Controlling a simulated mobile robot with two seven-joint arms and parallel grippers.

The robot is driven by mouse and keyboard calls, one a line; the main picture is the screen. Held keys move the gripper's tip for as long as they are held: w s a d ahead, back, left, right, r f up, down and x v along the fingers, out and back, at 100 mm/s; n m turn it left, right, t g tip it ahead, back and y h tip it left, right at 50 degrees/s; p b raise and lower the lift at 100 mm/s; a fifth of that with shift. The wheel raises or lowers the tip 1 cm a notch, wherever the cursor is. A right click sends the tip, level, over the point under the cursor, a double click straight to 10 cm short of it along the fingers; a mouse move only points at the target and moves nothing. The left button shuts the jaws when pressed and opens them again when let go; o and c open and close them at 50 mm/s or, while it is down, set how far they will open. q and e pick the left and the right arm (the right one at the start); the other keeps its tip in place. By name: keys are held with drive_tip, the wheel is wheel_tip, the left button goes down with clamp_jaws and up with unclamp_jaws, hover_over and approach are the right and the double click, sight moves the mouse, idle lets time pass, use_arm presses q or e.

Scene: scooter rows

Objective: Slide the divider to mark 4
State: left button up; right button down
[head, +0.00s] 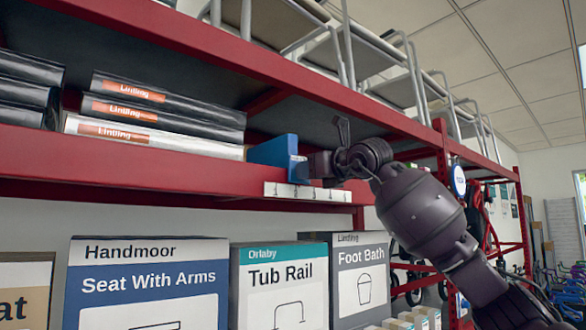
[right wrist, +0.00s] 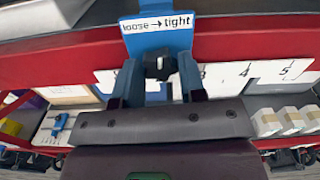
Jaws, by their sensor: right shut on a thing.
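The blue divider (head: 276,150) stands on the red shelf beside a stack of black and white boxes. In the right wrist view its blue front (right wrist: 157,40) carries a "loose → tight" label with an arrow towards the right, and a dark knob (right wrist: 157,66) below it. My right gripper (head: 318,165) is shut on the knob at the divider's front. A white mark strip (head: 308,192) runs along the shelf edge. In the right wrist view, marks 3, 4 (right wrist: 245,70) and 5 show right of the divider; the gripper hides part of the strip near mark 2. My left gripper is out of view.
Stacked Lintling boxes (head: 150,115) lie left of the divider. Below the shelf stand large cartons, among them Tub Rail (head: 280,285) and Foot Bath (head: 357,280). A red upright (head: 443,170) stands to the right. Chair-like frames sit on the shelf above.

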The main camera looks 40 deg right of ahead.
drive_tip(key=d, duration=0.3)
drive_tip(key=shift+w+d+r, duration=0.1)
drive_tip(key=shift+w+d, duration=0.05)
drive_tip(key=shift+d, duration=0.1)
drive_tip(key=c, duration=0.7)
unclamp_jaws()
drive_tip(key=s+b, duration=0.3)
drive_tip(key=s, duration=0.7)
drive_tip(key=shift+s+d, duration=0.4)
